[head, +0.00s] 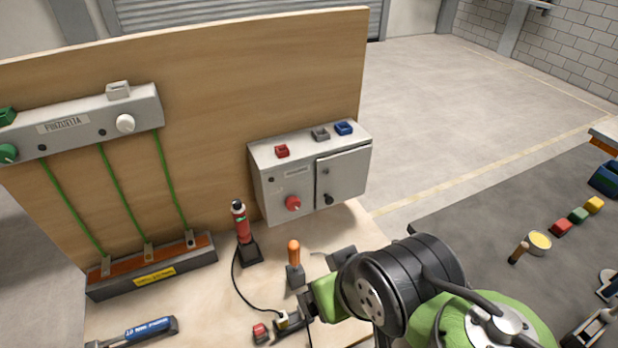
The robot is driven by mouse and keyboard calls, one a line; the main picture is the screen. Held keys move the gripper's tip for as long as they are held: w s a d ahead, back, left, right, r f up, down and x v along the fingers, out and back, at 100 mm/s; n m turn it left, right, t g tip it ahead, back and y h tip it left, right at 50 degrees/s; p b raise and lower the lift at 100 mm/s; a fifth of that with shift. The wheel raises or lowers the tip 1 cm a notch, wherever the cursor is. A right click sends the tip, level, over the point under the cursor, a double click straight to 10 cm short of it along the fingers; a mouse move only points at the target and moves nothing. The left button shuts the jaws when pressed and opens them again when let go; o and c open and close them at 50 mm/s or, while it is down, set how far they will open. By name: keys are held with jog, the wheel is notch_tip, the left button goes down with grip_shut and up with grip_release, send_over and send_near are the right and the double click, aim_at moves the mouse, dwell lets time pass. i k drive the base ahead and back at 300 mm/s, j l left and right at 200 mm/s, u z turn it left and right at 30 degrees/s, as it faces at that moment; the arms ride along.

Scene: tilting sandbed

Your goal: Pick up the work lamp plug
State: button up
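The work lamp (241,224), a red and black upright lamp, stands in a dark base on the wooden bench near the back panel. Its black cord curves forward along the bench to a small pale plug (283,319) near the bottom of the head view. My gripper (304,322) is low beside the plug, to its right, at the end of my green and black arm. The arm and the picture's bottom edge hide much of the gripper. I cannot tell whether its fingers touch the plug or how far apart they are.
An orange-handled tool (294,262) stands in a holder behind the plug. A small red piece (260,332) lies left of it. A grey control box (285,189) is on the back panel. A blue-handled tool (145,330) lies front left. Bare bench lies between.

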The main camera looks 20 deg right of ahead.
aim_at(282, 319)
jog(key=j+u, duration=0.5)
jog(key=u, duration=0.2)
jog(key=i+j+u, duration=0.15)
jog(key=u, duration=0.2)
